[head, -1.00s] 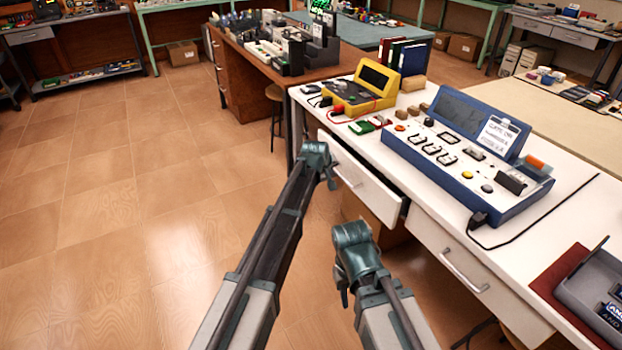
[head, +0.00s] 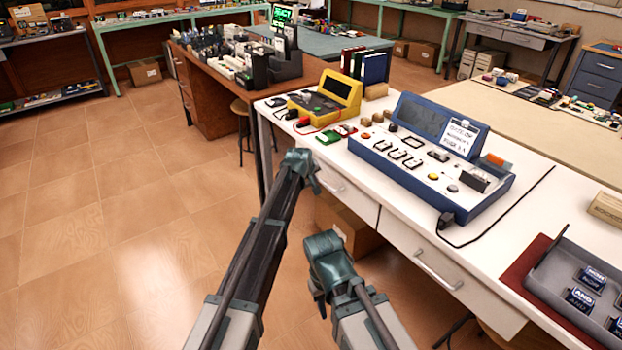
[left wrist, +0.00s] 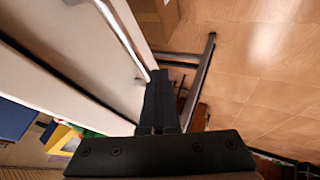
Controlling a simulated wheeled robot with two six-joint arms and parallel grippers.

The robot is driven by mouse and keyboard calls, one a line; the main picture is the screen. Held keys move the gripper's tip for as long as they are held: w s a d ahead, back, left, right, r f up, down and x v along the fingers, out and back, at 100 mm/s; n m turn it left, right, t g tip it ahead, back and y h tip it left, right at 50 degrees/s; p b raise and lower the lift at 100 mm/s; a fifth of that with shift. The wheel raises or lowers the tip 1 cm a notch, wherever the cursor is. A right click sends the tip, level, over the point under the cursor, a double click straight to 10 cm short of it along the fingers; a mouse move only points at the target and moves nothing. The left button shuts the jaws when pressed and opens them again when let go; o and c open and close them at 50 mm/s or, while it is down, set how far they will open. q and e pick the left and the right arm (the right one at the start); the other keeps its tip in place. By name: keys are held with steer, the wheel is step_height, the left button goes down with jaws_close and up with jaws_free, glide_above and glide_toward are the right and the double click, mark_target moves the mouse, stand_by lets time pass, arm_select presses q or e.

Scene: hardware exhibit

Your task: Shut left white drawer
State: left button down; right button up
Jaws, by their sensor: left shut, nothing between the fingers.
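The left white drawer (head: 345,189) is under the white bench top, and its front looks flush with the bench in the head view. Its silver handle (left wrist: 124,35) runs down its white front (left wrist: 85,45) in the left wrist view. A dark line shows between that front and the bench top edge. My left gripper (left wrist: 160,105) is shut and empty, its tips close beside the handle's end; I cannot tell whether they touch. In the head view my left gripper (head: 316,182) is at the drawer's left part. My right gripper (head: 318,300) hangs low before the bench, its fingers unclear.
The right drawer (head: 430,262) is flush beside the left one. A blue console (head: 425,160) and a yellow meter (head: 325,100) stand on the bench top. A cardboard box (head: 345,228) is under the bench. The floor to the left is clear.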

arm_select(q)
steer(key=shift+w+d, duration=0.1)
steer(key=shift+d, duration=0.15)
steer(key=s+a+r+p, duration=0.5)
steer(key=s+r+p, duration=0.2)
steer(key=s, duration=0.1)
steer(key=shift+s+a, duration=0.3)
steer(key=shift+s, duration=0.05)
